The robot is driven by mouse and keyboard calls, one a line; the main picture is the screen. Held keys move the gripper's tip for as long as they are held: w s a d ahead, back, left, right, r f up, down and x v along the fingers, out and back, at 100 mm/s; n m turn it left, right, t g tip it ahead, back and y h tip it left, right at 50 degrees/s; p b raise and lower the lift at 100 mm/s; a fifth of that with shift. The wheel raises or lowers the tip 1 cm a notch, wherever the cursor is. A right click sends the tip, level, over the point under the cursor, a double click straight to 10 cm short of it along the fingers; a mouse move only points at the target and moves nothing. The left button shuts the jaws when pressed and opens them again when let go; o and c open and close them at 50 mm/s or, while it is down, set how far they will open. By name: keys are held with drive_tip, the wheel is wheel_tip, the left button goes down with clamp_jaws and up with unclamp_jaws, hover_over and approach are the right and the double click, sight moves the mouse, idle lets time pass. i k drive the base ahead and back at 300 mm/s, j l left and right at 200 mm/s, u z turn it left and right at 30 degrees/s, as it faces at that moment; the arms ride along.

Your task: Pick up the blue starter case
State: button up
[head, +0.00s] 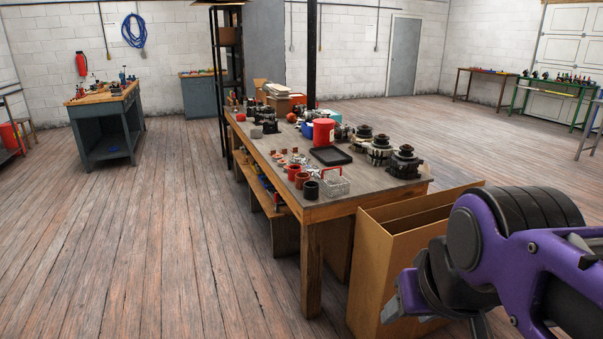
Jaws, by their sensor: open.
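A small blue object (307,130) sits on the long workbench (345,203), just left of a red canister (324,132) that partly hides it. It may be the blue starter case, but it is too small to tell. My gripper (405,298) is at the lower right, in front of a cardboard box and well apart from the blue object. It is open, and I see nothing held in it. Its fingertips show only in part.
Dark alternators (405,162), a black tray (330,155), a wire basket (334,182) and several cups crowd the bench top. A tall open cardboard box (372,270) stands at its near end. A black post (312,55) rises behind. The wooden floor at left is clear.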

sight(302, 181)
drive_tip(key=i+j+z, duration=0.3)
drive_tip(key=i+j, duration=0.25)
drive_tip(key=i+j+z, duration=0.35)
drive_tip(key=i+j, duration=0.15)
drive_tip(key=j, duration=0.2)
drive_tip(key=i+j+z, duration=0.15)
drive_tip(key=j, duration=0.25)
drive_tip(key=i+j+z, duration=0.15)
drive_tip(key=i+j, duration=0.15)
drive_tip(key=i+j+z, duration=0.15)
drive_tip(key=j, duration=0.4)
drive_tip(key=i+j+z, duration=0.2)
drive_tip(key=j, duration=0.25)
